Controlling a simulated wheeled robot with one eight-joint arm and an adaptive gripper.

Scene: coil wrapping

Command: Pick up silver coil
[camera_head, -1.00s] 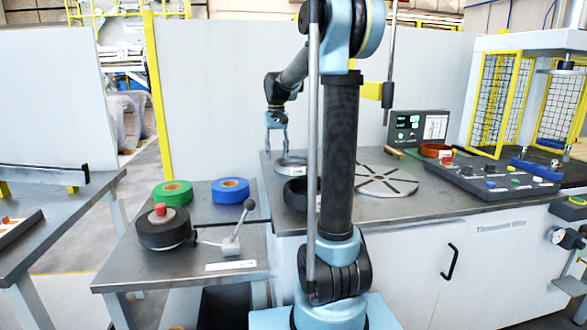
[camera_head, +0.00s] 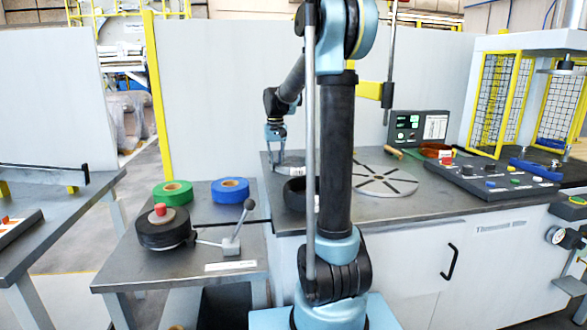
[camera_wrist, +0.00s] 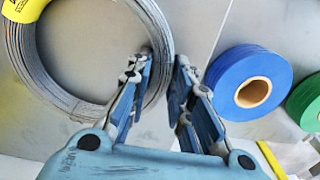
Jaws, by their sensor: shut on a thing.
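The silver coil (camera_wrist: 75,103) is a ring of wire with a yellow label, at the upper left of the wrist view. In the head view the silver coil (camera_head: 291,171) lies on the workbench, partly hidden behind a black coil and my arm. My gripper (camera_wrist: 166,62) is shut on the coil's rim, with one finger on the inner side and one on the outer side. In the head view my gripper (camera_head: 276,160) points down at the coil's left edge.
A blue coil (camera_head: 230,190) and a green coil (camera_head: 172,193) lie on the lower table to the left. A black coil (camera_head: 294,193) sits close in front of the silver one. A slotted round plate (camera_head: 385,179) is to the right.

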